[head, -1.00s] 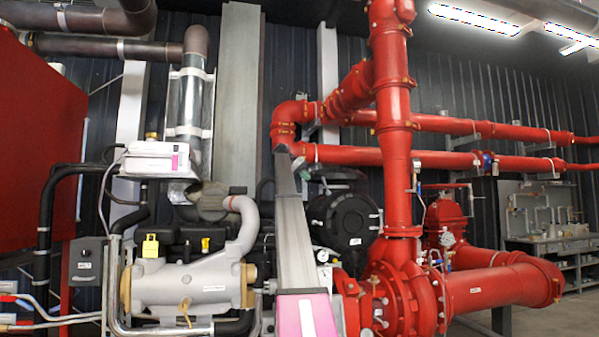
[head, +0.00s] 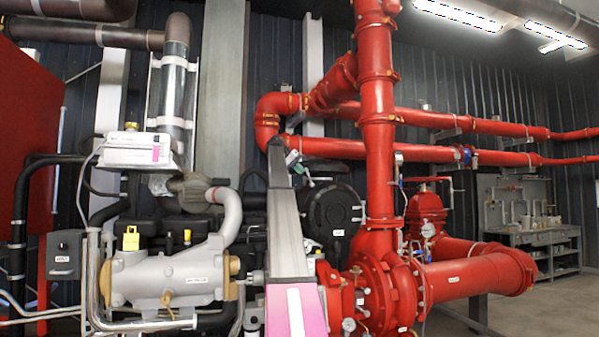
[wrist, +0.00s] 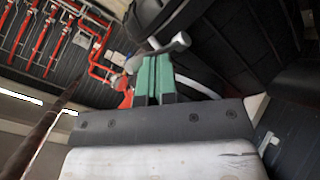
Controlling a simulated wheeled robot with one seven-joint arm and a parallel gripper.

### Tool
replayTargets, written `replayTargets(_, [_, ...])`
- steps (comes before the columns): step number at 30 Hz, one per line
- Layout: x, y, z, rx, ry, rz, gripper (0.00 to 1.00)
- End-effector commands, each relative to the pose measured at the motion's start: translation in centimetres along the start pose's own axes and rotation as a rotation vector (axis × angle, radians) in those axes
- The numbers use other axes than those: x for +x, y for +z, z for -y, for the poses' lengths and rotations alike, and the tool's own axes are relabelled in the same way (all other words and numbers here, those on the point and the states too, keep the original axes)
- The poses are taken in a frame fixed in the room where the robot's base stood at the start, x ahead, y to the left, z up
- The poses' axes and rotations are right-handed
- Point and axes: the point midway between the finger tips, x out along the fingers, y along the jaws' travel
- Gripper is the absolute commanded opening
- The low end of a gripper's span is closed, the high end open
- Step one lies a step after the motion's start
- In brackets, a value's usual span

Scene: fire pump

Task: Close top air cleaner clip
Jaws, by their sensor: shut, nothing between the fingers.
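The black round air cleaner (head: 333,218) is behind my arm's upper end in the head view. In the wrist view, a large black curved body (wrist: 225,45), which seems to be the air cleaner, fills the upper middle and right. My gripper (wrist: 153,75) has green fingers, shut and empty, pointing toward it. A bent grey metal piece (wrist: 179,41) shows just beyond the fingertips and may be the top clip. I cannot tell whether the fingers touch it. In the head view the gripper is small and partly hidden beside my arm's upper end.
A red vertical pipe (head: 378,130) stands right of the air cleaner, with red horizontal pipes (head: 400,150) behind. A grey engine part (head: 168,275) and a white box (head: 137,149) are at left. Open floor (head: 560,310) shows at lower right.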

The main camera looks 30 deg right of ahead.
Motion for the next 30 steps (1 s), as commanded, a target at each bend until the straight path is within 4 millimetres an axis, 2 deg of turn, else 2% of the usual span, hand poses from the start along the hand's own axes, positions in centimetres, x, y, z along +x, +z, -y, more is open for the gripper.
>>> replayTargets(17, [0.7, 1.3, -0.8, 0.043, -0.137, -0.160, 0.00])
replayTargets(30, [2.8, 3.6, -2.2, 0.073, -0.237, -0.276, 0.00])
